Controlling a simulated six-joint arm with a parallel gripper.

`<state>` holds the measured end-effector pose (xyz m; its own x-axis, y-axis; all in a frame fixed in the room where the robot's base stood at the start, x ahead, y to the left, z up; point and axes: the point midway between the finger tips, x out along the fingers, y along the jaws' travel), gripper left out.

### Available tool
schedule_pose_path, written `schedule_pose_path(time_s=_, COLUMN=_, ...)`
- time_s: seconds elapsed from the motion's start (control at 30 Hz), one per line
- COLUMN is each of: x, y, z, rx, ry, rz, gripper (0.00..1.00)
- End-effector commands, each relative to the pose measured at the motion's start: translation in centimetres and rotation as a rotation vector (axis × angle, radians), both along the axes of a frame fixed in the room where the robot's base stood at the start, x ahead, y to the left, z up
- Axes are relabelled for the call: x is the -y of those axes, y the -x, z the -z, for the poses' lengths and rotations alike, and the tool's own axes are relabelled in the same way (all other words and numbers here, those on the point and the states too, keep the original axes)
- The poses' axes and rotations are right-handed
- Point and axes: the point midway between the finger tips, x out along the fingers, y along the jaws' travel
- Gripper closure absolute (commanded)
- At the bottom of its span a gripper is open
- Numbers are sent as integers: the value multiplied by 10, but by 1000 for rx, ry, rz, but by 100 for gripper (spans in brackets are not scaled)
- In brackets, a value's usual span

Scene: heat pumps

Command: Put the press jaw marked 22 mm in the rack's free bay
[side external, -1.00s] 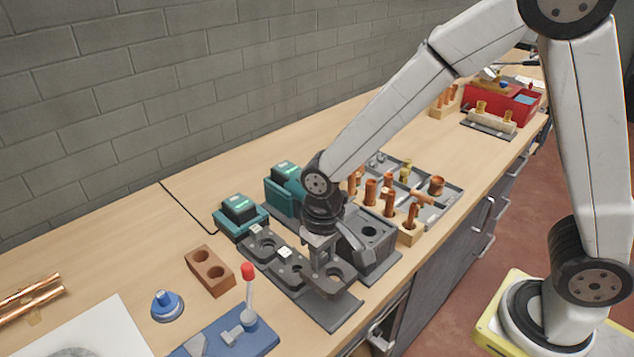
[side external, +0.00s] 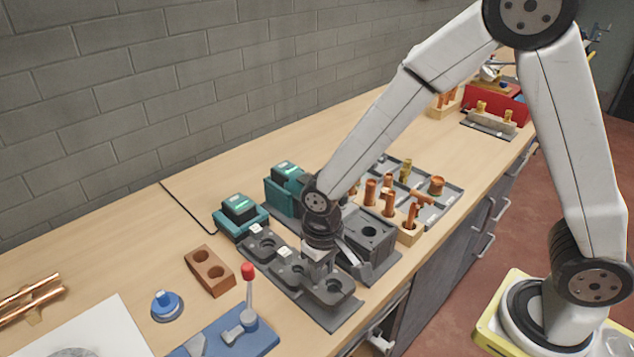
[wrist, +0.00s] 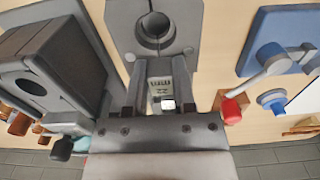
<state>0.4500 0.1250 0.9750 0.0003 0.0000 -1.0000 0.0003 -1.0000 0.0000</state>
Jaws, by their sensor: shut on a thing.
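My gripper (side external: 318,268) is shut on a dark grey press jaw (side external: 332,288) at the near right end of the rack (side external: 342,317). The jaw lies flat and looks level with the rack; I cannot tell whether it touches it. In the wrist view, my gripper (wrist: 163,88) has its fingers on either side of the jaw's marked end, and the jaw's round opening (wrist: 155,28) lies beyond. The marking is too small to read surely. Two other jaws, one at the far left (side external: 262,245) and one in the middle (side external: 287,270), sit in the rack with white labels.
A grey block with a hole (side external: 372,232) stands close right of my gripper. Teal press tools (side external: 240,213) are behind the rack. A blue base with a red-knobbed lever (side external: 248,290) and a brown block (side external: 210,270) lie left. Copper fittings (side external: 388,200) stand behind right.

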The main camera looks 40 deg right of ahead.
Motion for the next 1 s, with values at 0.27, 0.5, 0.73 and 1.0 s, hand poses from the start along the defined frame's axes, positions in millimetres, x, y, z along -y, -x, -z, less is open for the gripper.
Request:
schedule_pose_path(time_s=0.27, x=0, y=0, z=9, rx=0, ry=0, rz=0, gripper=100)
schedule_pose_path(time_s=0.5, x=0, y=-1, z=15, rx=2, ry=-1, rz=0, gripper=100)
schedule_pose_path(time_s=0.73, x=0, y=-1, z=15, rx=2, ry=-1, rz=0, gripper=100)
schedule_pose_path(time_s=1.0, x=0, y=-1, z=15, rx=2, ry=-1, rz=0, gripper=100)
